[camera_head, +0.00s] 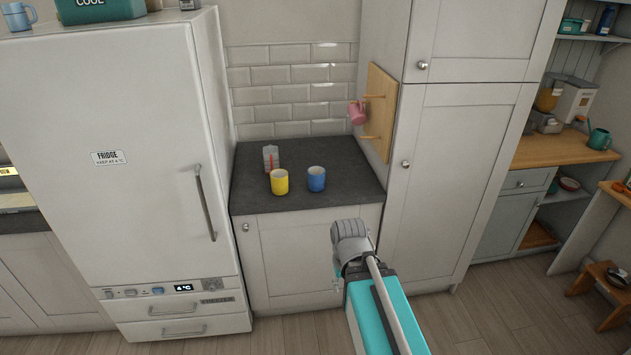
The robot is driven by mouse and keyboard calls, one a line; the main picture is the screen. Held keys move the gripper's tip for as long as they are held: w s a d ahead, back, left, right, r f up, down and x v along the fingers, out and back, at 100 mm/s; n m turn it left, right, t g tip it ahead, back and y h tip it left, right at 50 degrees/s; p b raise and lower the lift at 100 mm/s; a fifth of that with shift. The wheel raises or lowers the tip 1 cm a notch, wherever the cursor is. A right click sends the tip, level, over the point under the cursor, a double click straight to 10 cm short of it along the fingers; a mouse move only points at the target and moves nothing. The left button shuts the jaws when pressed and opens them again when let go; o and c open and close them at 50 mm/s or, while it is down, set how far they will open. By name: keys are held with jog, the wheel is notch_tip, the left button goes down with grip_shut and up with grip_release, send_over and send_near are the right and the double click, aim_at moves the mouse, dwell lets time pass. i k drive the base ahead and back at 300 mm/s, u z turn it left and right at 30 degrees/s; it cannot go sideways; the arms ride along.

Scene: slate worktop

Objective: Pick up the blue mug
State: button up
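The blue mug (316,179) stands upright on the dark slate worktop (345,160), to the right of a yellow mug (279,182). The two mugs are close together with a small gap between them. My arm reaches up from the bottom of the view, and its end (350,240) is in front of the lower cabinet, below and to the right of the blue mug and apart from it. The fingers of my gripper are hidden behind the wrist, so I cannot tell whether they are open.
A grey carton-like item (270,158) stands behind the yellow mug. A pink mug (357,113) hangs on a wooden peg board (379,110) at the right. The fridge (120,150) bounds the worktop on the left, a tall cabinet (450,150) on the right. The worktop's right part is clear.

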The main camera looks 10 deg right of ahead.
aim_at(316, 177)
jog(key=z, duration=0.1)
jog(key=i, duration=1)
jog(key=u, duration=0.05)
